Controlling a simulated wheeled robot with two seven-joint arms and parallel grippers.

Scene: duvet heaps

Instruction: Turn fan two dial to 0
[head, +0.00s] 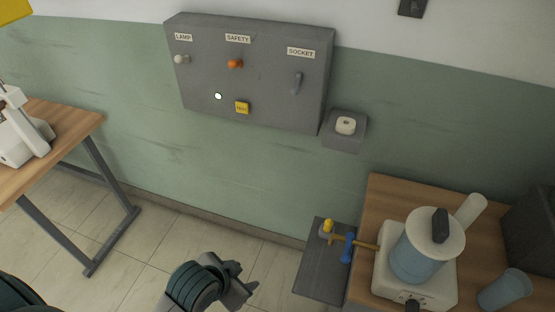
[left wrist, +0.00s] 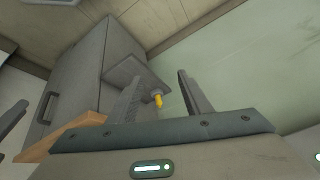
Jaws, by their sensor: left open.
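No dial with a fan two label shows in either view. A cream round knob (head: 345,125) sits on a small grey box on the wall, right of the grey wall panel (head: 207,60); I cannot read a setting on it. My left gripper (head: 246,277) is low in the head view, in front of the wall and well below the panel. It is open with nothing between its fingers, and the fingers also show in the left wrist view (left wrist: 160,98). A yellow-tipped fitting (left wrist: 158,101) appears beyond them. My right gripper is out of view.
The panel carries a lamp switch (head: 181,59), an orange safety knob (head: 235,64), a socket lever (head: 297,83) and a yellow button (head: 242,107). A blue-handled valve (head: 347,248) and a blender-like machine (head: 427,245) are at right. A wooden table (head: 70,125) is at left.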

